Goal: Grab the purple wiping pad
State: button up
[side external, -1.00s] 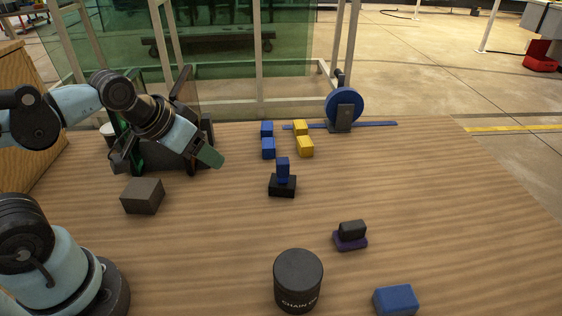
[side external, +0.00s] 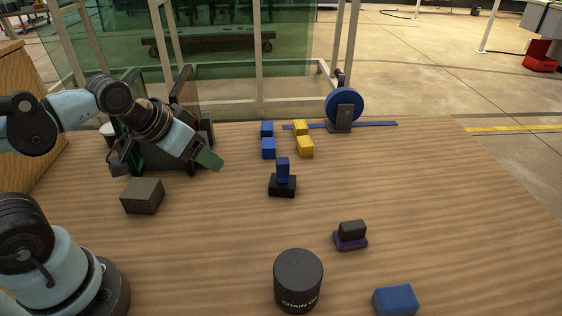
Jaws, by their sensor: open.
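The purple wiping pad (side external: 350,243) lies flat on the wooden table, right of centre. A dark grey block-shaped piece (side external: 352,229) sits on top of it, so mainly its purple rim shows. My gripper (side external: 208,159), at the end of the arm, is at the upper left above the table, well to the left of and farther back than the pad. It is open and apart from the pad. Its fingers are small and hard to make out against the dark fixture.
A dark fixture (side external: 165,155) and a grey box (side external: 143,196) stand at left. A blue block on a black base (side external: 283,190) stands mid-table. A black canister (side external: 298,280) and a blue block (side external: 396,300) are in front. Small blue and yellow blocks (side external: 304,146) stand behind.

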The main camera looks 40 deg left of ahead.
jog(key=shift+o, duration=1.4)
jog(key=m+y, duration=0.8)
jog(key=m, duration=1.3)
send_over(352, 221)
jog(key=a, duration=0.2)
notch_tip(352, 221, down, 3)
jog(key=s+d+f+m, duration=0.1)
jog(key=d, duration=0.1)
jog(key=s+d+f+m+y, duration=0.1)
jog(key=s+d+f+m, duration=0.1)
jog(key=d, duration=0.1)
jog(key=s+d+f+m+t+y, duration=0.1)
jog(key=s+d+f, duration=0.1)
jog(key=d, duration=0.1)
jog(key=shift+d+f+m, duration=0.1)
jog(key=shift+f+m, duration=0.1)
jog(key=shift+m, duration=0.2)
jog(key=shift+y, duration=0.3)
jog(key=shift+x, duration=3.7)
